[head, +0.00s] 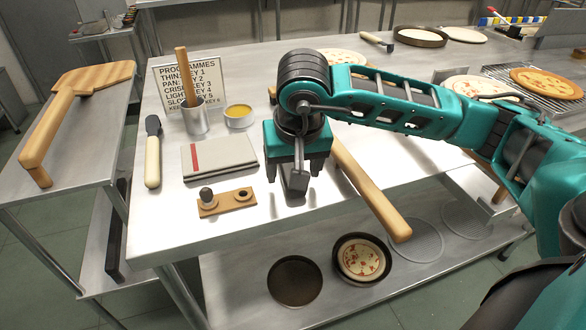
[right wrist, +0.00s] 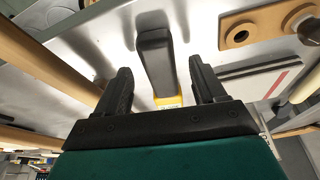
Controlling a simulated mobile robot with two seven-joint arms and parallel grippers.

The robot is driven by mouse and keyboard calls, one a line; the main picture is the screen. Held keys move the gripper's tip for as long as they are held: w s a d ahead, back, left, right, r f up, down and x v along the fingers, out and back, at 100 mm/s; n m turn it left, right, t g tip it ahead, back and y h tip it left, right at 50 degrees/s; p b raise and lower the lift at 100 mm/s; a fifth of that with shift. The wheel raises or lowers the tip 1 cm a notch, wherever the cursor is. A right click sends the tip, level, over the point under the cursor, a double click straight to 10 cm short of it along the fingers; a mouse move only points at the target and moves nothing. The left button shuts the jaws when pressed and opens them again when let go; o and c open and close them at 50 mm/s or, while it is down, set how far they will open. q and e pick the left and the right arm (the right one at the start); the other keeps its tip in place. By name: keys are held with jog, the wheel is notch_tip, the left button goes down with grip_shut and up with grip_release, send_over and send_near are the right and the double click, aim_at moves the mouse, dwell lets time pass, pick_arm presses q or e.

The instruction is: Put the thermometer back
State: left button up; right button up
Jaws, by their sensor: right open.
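A thermometer with a dark grey handle (right wrist: 155,60) and a yellow part (right wrist: 167,100) lies between the fingers of my right gripper in the right wrist view. There is a visible gap on each side of it. In the head view its grey end (head: 296,183) shows below the gripper, over the steel table. My right gripper (head: 297,168) is open and points down; its fingers also show in the right wrist view (right wrist: 160,88). The rest of the thermometer is hidden by the gripper in the head view. My left gripper is not in view.
A wooden block with a hole and a dark knob (head: 226,202) lies left of my right gripper, beside a grey book with a red stripe (head: 219,157). A long wooden handle (head: 372,190) runs close on the right.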

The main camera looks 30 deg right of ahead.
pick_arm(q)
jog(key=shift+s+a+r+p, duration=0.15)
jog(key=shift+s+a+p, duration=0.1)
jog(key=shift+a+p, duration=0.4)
pick_arm(e)
jog(key=v, duration=1.1)
jog(key=shift+r, duration=0.25)
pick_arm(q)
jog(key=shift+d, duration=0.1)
pick_arm(e)
jog(key=shift+s, duration=0.15)
